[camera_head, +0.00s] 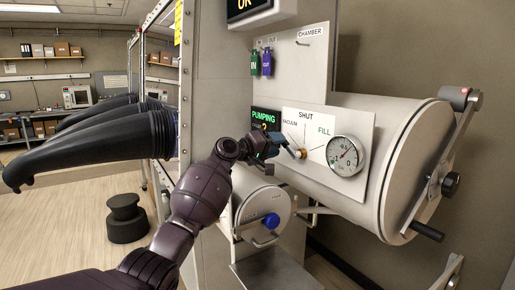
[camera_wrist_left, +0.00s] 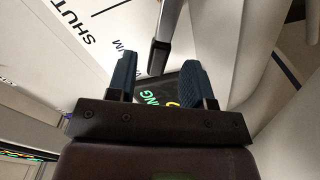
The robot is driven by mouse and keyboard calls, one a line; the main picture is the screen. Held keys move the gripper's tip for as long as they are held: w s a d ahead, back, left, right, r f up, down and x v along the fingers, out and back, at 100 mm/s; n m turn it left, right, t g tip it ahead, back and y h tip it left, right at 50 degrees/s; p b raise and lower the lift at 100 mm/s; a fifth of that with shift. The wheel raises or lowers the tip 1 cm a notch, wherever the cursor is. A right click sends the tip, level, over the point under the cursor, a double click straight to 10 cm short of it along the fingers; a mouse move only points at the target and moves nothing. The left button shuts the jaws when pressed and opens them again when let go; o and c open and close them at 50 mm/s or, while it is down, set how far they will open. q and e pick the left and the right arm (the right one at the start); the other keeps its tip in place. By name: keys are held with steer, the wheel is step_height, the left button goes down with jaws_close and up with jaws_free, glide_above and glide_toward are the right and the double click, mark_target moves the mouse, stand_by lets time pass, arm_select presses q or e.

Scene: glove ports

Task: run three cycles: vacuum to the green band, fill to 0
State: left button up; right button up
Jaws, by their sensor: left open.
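The valve lever (camera_head: 286,145) on the white panel (camera_head: 315,120) has a brass hub (camera_head: 300,153) and points up-left toward the VACUUM mark, away from SHUT and FILL. My left gripper (camera_head: 273,146) is at the lever's outer end. In the left wrist view my left gripper (camera_wrist_left: 157,60) is open, its blue fingers on either side of the dark lever end (camera_wrist_left: 160,53); contact cannot be told. The round gauge (camera_head: 346,155) has a green band, but its needle reading is too small to be sure of. The display (camera_head: 265,120) reads PUMPING with a 2 below, partly covered by my gripper.
The large chamber cylinder (camera_head: 405,140) with its door handle (camera_head: 440,180) stands right of the panel. A smaller port with a blue knob (camera_head: 271,221) sits below. Black gloves (camera_head: 95,145) stick out at left. IN and OUT tags (camera_head: 260,63) hang above.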

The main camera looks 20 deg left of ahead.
arm_select(q)
steer(key=v, duration=0.7)
steer(key=shift+s+a, duration=0.15)
steer(key=shift+s, duration=0.15)
stand_by(0.6)
stand_by(0.3)
stand_by(0.6)
stand_by(0.3)
stand_by(0.4)
